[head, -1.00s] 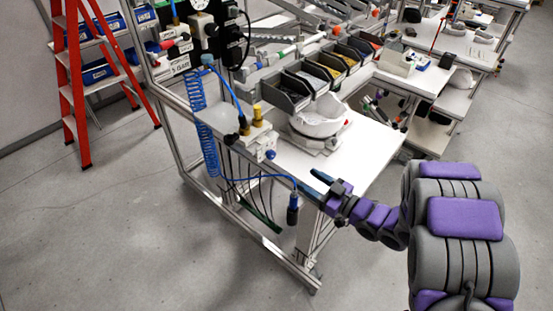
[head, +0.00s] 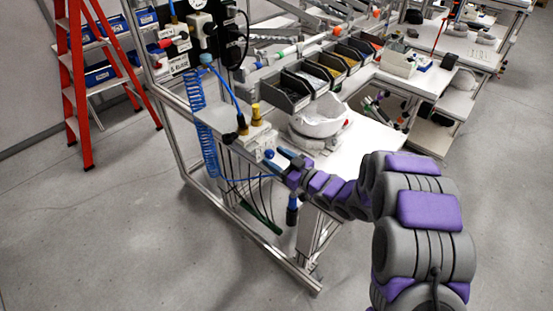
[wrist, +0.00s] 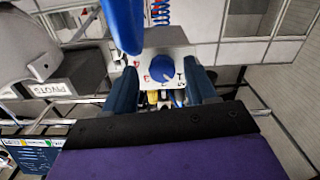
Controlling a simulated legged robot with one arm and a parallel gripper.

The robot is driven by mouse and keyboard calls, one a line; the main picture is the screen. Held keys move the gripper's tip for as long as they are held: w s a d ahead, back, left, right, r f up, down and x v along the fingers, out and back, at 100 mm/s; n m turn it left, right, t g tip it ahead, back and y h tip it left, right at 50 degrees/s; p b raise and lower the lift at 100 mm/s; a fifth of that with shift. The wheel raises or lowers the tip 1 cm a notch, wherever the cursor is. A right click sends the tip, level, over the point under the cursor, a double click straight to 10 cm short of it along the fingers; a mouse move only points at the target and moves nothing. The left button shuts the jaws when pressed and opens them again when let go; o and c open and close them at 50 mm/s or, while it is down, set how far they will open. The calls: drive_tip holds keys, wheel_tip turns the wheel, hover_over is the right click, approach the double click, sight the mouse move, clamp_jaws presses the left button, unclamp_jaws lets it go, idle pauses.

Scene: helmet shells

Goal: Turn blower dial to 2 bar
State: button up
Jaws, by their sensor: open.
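The blue blower dial (wrist: 160,70) sits on a white plate (wrist: 165,38) with small printed marks around it. Its pointer setting is too small to read. In the head view the dial (head: 269,154) is on the white box at the bench's front corner. My gripper (head: 281,160) is open just right of the dial. In the wrist view my gripper's two dark blue fingers (wrist: 162,82) stand apart, with the dial between them in the picture. I cannot tell whether either touches it. The blue blower (head: 292,210) hangs below my gripper.
A blue coiled hose (head: 203,130) hangs at the bench's left. Yellow-topped fittings (head: 256,112) stand behind the dial. A white helmet shell (head: 320,118) sits on the bench, beside grey bins (head: 288,92). A red ladder (head: 76,85) stands at far left. Floor at left is clear.

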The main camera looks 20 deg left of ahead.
drive_tip(key=shift+a, duration=0.15)
drive_tip(key=shift+a+f, duration=0.1)
drive_tip(key=shift+a, duration=0.3)
drive_tip(key=c, duration=0.4)
drive_tip(key=shift+d, duration=0.2)
drive_tip(key=c, duration=0.7)
drive_tip(key=shift+o, duration=0.2)
drive_tip(key=shift+p, duration=0.55)
drive_tip(key=shift+r+m+p, duration=0.2)
drive_tip(key=shift+m+p, duration=0.2)
drive_tip(key=shift+p, duration=0.1)
drive_tip(key=m+p, duration=0.3)
drive_tip(key=p, duration=0.3)
drive_tip(key=shift+r+m, duration=0.15)
drive_tip(key=shift+m, duration=0.25)
drive_tip(key=m+p, duration=0.4)
drive_tip(key=p, duration=0.1)
drive_tip(key=shift+w+f, duration=0.1)
drive_tip(key=shift+f, duration=0.1)
drive_tip(key=shift+d+m, duration=0.1)
drive_tip(key=shift+m, duration=0.2)
